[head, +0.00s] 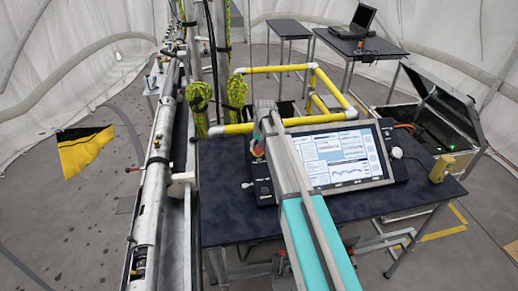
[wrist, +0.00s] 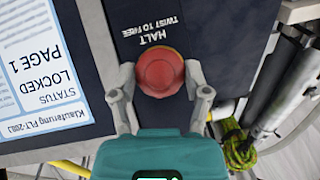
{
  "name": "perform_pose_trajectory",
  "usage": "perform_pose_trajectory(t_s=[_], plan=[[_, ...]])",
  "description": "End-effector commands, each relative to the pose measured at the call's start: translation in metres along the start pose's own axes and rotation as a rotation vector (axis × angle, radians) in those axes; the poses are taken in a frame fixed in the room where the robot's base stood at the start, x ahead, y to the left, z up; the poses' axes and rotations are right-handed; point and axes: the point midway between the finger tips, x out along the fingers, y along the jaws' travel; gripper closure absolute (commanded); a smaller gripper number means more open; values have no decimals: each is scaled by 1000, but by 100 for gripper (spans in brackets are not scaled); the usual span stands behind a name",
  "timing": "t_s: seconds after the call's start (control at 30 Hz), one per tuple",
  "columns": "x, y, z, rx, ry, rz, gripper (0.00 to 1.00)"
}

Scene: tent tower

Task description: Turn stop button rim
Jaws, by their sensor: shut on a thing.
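The red stop button (wrist: 160,66) is a round knob on the dark console panel, under the words HALT and TWIST TO FREE, which appear upside down in the wrist view. My gripper (wrist: 160,76) is shut on its rim, with one grey finger on each side. In the head view, a small red spot that looks like the stop button (head: 257,151) shows left of the screen. My arm crosses in front of the console there, and the fingers cannot be made out clearly.
The console screen (head: 343,158) is lit, and its LOCKED status page (wrist: 35,75) shows in the wrist view. The console stands on a dark table (head: 225,220). Yellow pipes (head: 290,69) and a metal mast stand behind and left.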

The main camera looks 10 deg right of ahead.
Motion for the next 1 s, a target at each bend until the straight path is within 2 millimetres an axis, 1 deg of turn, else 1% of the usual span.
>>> perform_pose_trajectory(t_s=[0.27,0.7,1.0], plan=[[1,3,1,127,-2,-86,86],[2,4,2,388,-1,-266,86],[1,4,2,471,-2,-323,86]])
